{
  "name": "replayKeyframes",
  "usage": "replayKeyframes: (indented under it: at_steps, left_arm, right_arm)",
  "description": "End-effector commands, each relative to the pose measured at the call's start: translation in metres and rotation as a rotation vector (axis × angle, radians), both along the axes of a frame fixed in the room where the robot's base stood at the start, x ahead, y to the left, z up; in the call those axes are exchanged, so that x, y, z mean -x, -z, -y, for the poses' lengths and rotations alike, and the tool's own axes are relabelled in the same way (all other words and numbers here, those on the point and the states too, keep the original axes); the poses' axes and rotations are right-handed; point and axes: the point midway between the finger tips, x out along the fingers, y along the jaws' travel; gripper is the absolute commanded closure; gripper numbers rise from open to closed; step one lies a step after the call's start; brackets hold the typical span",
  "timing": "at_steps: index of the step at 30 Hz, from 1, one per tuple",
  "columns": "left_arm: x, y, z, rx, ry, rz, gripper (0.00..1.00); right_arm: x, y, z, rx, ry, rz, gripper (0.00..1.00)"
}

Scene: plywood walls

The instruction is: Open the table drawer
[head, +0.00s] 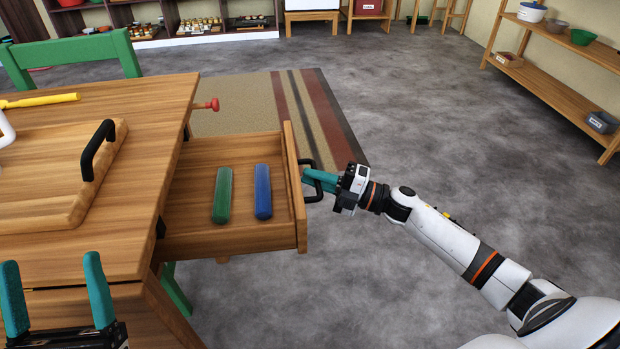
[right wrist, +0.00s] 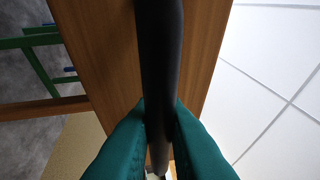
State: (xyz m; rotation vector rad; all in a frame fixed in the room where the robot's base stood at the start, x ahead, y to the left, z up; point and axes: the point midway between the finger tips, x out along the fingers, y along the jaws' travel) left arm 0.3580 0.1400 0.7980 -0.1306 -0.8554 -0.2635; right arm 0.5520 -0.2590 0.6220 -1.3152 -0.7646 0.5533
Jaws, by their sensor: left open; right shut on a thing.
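The wooden table drawer (head: 200,244) stands pulled out from the right side of the table (head: 90,245). A green block (head: 222,196) and a blue block (head: 263,192) lie inside it. My right gripper (head: 308,176) is shut on the black drawer handle (head: 318,190) on the drawer's front panel. In the right wrist view the teal fingers (right wrist: 160,135) press on both sides of the dark handle bar (right wrist: 158,60). My left gripper (head: 52,295) is open and empty at the lower left, by the table's near edge.
A wooden board with a black handle (head: 95,155) and a yellow-handled tool (head: 40,101) lie on the table. A red knob (head: 210,105) sticks out from the table's far right side. A green chair (head: 75,58) stands behind. The grey floor to the right is clear.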

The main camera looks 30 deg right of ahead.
Motion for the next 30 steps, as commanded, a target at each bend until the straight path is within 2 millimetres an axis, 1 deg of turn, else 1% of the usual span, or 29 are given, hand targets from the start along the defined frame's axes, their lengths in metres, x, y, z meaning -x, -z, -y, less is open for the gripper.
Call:
replayKeyframes:
  at_steps: [6, 7, 10, 11, 19, 22, 26, 30]
  left_arm:
    - [0.000, 0.000, 0.000, 0.000, 0.000, 0.000, 0.25]
    - [0.000, 0.000, 0.000, 0.000, 0.000, 0.000, 0.25]
    - [0.000, 0.000, 0.000, 0.000, 0.000, -0.001, 0.25]
    - [0.000, 0.000, 0.000, 0.000, 0.001, -0.001, 0.25]
    - [0.000, 0.000, 0.000, -0.001, 0.000, -0.002, 0.25]
    - [0.000, 0.000, 0.000, 0.000, 0.000, 0.000, 0.25]
    - [0.001, 0.000, 0.000, 0.003, 0.000, 0.010, 0.25]
    - [0.002, -0.002, -0.001, 0.006, 0.000, 0.021, 0.25]
  right_arm:
    - [0.000, 0.001, 0.000, 0.001, 0.000, -0.002, 1.00]
    - [0.000, 0.001, 0.000, 0.001, 0.000, -0.002, 0.84]
    - [0.000, 0.001, 0.000, 0.001, 0.000, -0.002, 0.68]
    - [0.000, 0.001, 0.000, 0.001, 0.000, -0.002, 0.66]
    - [0.000, 0.001, 0.000, 0.000, 0.000, -0.001, 0.66]
    - [0.004, 0.002, 0.005, 0.001, 0.000, -0.002, 0.66]
    - [0.018, 0.007, 0.019, 0.002, 0.000, -0.006, 0.66]
    - [0.038, 0.013, 0.043, 0.002, 0.002, -0.007, 0.66]
